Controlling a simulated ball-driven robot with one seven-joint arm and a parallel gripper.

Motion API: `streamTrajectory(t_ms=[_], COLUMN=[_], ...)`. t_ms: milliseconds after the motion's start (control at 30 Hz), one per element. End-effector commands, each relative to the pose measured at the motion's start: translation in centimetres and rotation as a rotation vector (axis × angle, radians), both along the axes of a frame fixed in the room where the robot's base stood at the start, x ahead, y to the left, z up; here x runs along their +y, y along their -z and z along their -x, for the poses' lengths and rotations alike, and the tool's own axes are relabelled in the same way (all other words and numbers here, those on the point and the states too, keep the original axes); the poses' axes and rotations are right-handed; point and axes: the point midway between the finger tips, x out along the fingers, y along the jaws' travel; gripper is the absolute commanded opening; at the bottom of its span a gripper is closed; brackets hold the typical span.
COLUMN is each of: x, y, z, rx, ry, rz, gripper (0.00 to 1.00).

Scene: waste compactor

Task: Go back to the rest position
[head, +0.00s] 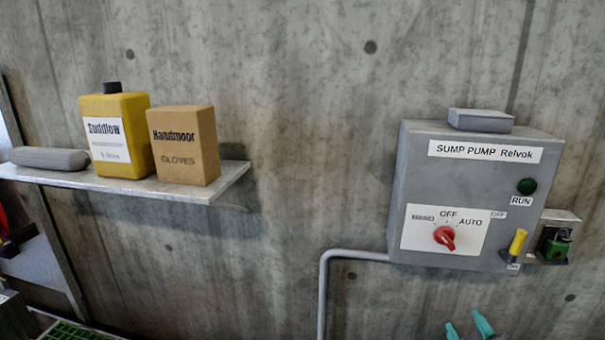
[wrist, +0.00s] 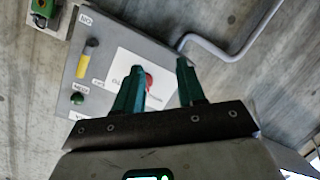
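My gripper (head: 468,327) shows only as two teal fingertips at the bottom edge of the head view, below the grey sump pump box (head: 400,165). In the wrist view my gripper (wrist: 161,64) is open, its fingers apart with nothing held between them. The box (wrist: 112,50) appears beyond the fingers, turned in the picture. Its red knob (head: 444,237) sits among the labels HAND, OFF and AUTO; I cannot tell surely which one it points to. The knob (wrist: 149,80) is partly hidden behind the fingers in the wrist view. I see no contact with the box.
The box has a yellow-handled lever (head: 518,242) and a dark green RUN lamp (head: 527,186). A green-fronted switch (head: 557,249) is at its right. A conduit (head: 323,290) runs from its lower left. A shelf (head: 225,180) at left holds a yellow container (head: 125,160) and gloves carton (head: 185,150).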

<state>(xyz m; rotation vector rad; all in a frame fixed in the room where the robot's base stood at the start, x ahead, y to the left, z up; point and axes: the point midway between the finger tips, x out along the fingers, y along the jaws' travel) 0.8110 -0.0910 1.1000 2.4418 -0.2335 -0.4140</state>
Motion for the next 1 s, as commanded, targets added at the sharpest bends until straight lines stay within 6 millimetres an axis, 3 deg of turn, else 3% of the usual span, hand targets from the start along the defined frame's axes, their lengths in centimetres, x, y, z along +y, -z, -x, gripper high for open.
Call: streamTrajectory(t_ms=[33,200,400,500,633,767,1000], x=[-0.5,-1.0,-0.3,0.4,1.0,1.3,1.3], y=[3.1,13.0,21.4,23.7,25.2,25.7,25.7], z=[1.5,8.1,18.2,22.7,26.6,28.1,28.2], rx=[0.088,0.404,0.766,0.909,1.032,1.080,1.083], ry=[0.021,0.110,0.243,0.302,0.355,0.377,0.378], rz=[-0.059,-0.283,-0.504,-0.578,-0.634,-0.656,-0.656], gripper=[0.39,0.39,0.39,0.39,0.39,0.39,0.39])
